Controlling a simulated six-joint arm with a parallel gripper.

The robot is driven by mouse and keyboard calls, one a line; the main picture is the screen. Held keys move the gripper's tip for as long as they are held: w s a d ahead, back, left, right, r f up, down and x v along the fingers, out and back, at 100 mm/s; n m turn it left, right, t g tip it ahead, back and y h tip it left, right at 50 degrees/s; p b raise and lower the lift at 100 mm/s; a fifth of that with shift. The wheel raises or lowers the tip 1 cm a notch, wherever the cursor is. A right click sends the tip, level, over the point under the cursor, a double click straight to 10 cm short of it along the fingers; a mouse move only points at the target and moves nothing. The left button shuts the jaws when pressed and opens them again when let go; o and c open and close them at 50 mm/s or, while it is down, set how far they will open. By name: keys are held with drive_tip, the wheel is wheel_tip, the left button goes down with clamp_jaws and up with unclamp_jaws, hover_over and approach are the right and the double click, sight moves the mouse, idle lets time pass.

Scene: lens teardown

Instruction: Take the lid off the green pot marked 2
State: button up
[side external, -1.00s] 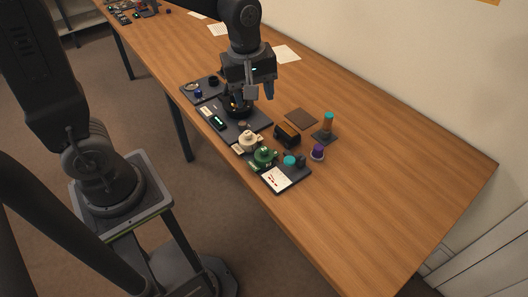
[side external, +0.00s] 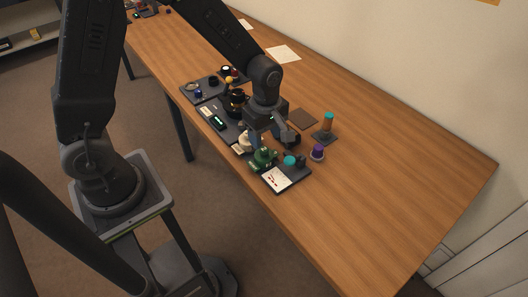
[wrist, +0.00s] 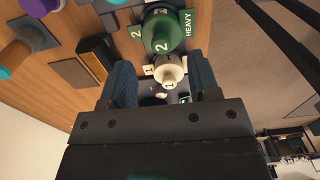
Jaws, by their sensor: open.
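The green pot (side external: 263,158) stands at the front of the dark tray, with its lid on. In the wrist view the green pot (wrist: 166,36) carries a 2 and a tag reading HEAVY, and its round knob shows on top. My gripper (wrist: 162,65) is open, with a dark blue finger on each side. Between and below the fingers shows a cream pot (wrist: 170,70) marked 1; the green pot lies just beyond the fingertips. In the side view my gripper (side external: 274,142) hangs above the cream pot (side external: 243,145), partly hiding it, close behind the green pot.
The right table area is clear.

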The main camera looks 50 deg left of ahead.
sight(264, 149)
drive_tip(key=f, duration=0.5)
drive_tip(key=shift+a, duration=0.25)
drive_tip(key=shift+c, duration=0.4)
drive_tip(key=shift+r, duration=0.1)
drive_tip(key=c, duration=0.9)
